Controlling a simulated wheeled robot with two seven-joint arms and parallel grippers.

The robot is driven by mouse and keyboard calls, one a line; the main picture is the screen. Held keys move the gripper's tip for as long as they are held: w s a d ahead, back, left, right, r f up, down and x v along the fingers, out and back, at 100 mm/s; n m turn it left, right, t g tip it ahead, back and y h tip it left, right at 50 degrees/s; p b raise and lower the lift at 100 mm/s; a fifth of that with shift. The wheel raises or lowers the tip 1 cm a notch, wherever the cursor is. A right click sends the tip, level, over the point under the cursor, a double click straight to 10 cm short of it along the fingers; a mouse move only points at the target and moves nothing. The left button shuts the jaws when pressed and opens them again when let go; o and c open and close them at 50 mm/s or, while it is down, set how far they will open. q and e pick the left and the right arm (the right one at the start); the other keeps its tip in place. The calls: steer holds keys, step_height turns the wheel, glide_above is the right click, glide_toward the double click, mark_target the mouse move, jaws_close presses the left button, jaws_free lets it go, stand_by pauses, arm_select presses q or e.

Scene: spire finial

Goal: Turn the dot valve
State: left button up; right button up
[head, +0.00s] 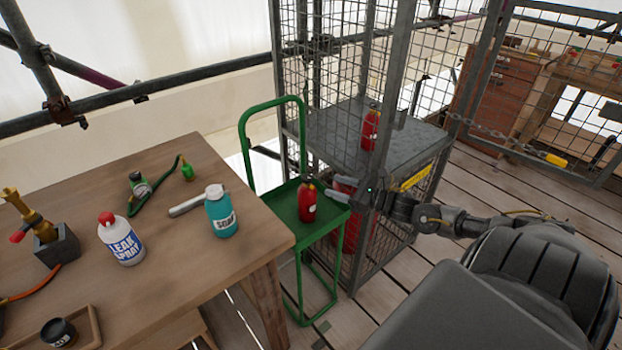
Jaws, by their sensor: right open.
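A small red cylinder (307,203) with a pale label stands upright on the green cart (285,203). A second red cylinder (370,131) stands on the grey shelf inside the mesh cage. A larger red cylinder (350,238) shows low in the cage, partly hidden behind my right gripper. The marks on their labels are too small to read, so I cannot tell which valve bears a dot. My right gripper (322,187) is open, with its fingers pointing left near the top of the cart's cylinder. I cannot tell whether it touches it. My left gripper is out of view.
The wooden table (180,235) at left holds a leak spray bottle (121,240), a teal soap bottle (222,212), a gauge with green hose (140,185) and a brass torch (38,220). Cage posts (395,90) stand close to my right arm. A chained mesh gate (560,90) is at right.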

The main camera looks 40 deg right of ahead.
mark_target(312, 187)
steer(key=x, duration=0.8)
steer(key=shift+w+p, duration=0.25)
steer(key=shift+p, duration=0.05)
steer(key=shift+w+a, duration=0.1)
steer(key=shift+w, duration=0.05)
steer(key=shift+c, duration=1)
steer(key=c, duration=0.8)
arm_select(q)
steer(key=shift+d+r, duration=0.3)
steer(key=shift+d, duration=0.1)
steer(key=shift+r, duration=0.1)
